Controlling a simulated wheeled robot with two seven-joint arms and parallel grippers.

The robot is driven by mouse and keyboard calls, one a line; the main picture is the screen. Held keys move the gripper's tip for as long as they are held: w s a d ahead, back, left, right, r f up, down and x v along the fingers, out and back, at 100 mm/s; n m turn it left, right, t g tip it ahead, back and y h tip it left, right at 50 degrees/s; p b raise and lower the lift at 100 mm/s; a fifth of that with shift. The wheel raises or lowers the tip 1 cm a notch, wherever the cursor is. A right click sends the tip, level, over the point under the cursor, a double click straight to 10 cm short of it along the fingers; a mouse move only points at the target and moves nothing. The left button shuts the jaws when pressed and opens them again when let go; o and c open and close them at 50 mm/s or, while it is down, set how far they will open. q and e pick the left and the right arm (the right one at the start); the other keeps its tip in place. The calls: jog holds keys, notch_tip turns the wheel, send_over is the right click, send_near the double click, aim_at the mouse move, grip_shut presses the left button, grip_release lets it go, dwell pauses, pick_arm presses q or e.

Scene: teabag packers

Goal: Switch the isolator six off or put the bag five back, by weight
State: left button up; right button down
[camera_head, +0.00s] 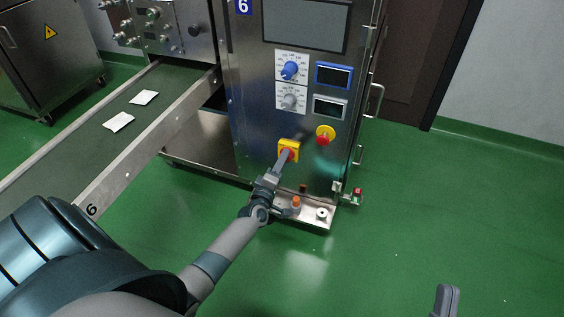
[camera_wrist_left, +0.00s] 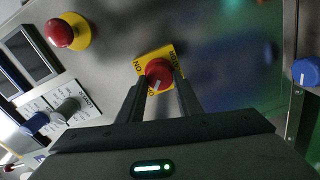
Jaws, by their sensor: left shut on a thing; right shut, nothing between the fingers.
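The isolator is a red rotary knob on a yellow plate (camera_head: 289,146) low on the front of the steel machine marked 6 (camera_head: 243,7). In the left wrist view the red knob (camera_wrist_left: 158,70) lies between my finger ends, with part of the ON lettering on its yellow plate (camera_wrist_left: 144,58). My left gripper (camera_head: 284,160) is shut on this knob. Two white teabags lie on the green conveyor belt: one nearer (camera_head: 118,122) and one farther (camera_head: 144,97). No number shows on them. My right gripper (camera_head: 446,298) is at the bottom right edge, partly cut off, shut and empty.
A red emergency button on yellow (camera_head: 325,136) sits right of the isolator. Above are blue and grey dials (camera_head: 290,70) and two small displays (camera_head: 333,75). A ledge (camera_head: 322,214) with small fittings juts out at the machine's foot. The green floor to the right is clear.

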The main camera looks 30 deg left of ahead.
pick_arm(q)
jog(key=o, duration=1)
jog(key=shift+o, duration=0.2)
jog(key=shift+s, duration=0.15)
jog(key=p+v, duration=0.2)
jog(key=v, duration=1.5)
jog(key=shift+p, duration=0.4)
pick_arm(e)
jog(key=w+f+g+h, duration=0.1)
jog(key=w+f+g, duration=0.2)
jog(key=f+g, duration=0.2)
notch_tip(320, 180, down, 3)
jog(key=shift+w+a+f+h, duration=0.2)
jog(key=shift+w+h, duration=0.05)
jog(key=shift+h, duration=0.15)
pick_arm(q)
jog(key=shift+s+a+f, duration=0.1)
